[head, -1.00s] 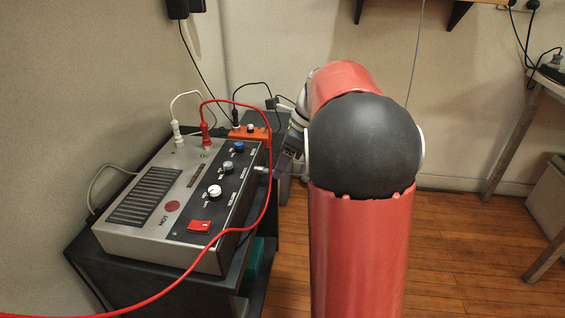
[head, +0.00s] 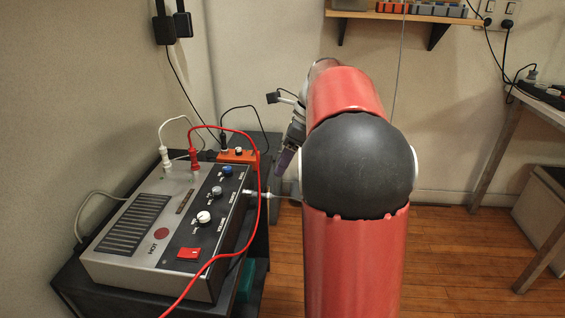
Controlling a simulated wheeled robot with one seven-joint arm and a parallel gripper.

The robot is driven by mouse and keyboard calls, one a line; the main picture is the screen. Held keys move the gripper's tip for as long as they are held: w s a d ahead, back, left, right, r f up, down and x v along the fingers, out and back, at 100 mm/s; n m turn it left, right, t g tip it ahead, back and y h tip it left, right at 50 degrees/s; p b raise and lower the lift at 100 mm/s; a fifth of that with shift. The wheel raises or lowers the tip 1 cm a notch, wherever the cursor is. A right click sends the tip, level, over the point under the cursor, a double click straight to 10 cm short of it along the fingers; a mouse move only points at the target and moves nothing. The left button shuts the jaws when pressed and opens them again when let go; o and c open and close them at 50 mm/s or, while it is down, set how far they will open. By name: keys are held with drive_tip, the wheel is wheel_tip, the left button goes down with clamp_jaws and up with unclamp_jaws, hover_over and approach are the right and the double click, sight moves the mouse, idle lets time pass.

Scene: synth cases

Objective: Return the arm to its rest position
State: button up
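My red arm with its dark grey joint (head: 358,165) fills the middle of the head view, bent at the top.
The device stands on a dark cabinet (head: 262,240). A red cable (head: 258,185) loops over its front. An orange box (head: 238,156) is behind it. A shelf (head: 400,15) is on the back wall, and a table (head: 550,98) is at the right. Wooden floor (head: 450,250) lies open between.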

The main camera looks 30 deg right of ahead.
drive_tip(key=s+a+f+n+t+h, duration=0.2)
drive_tip(key=s+a+n, duration=0.4)
drive_tip(key=s+n, duration=0.5)
drive_tip(key=s+a+f+n+t+h, duration=0.2)
drive_tip(key=s+a+f+n, duration=0.2)
drive_tip(key=s+a+n, duration=0.3)
drive_tip(key=s+n, duration=0.3)
drive_tip(key=n, duration=0.4)
drive_tip(key=shift+s+a+f+h, duration=0.15)
drive_tip(key=shift+s+a+h, duration=0.1)
drive_tip(key=shift+s+h, duration=0.15)
drive_tip(key=shift+o, duration=0.3)
idle(0.3)
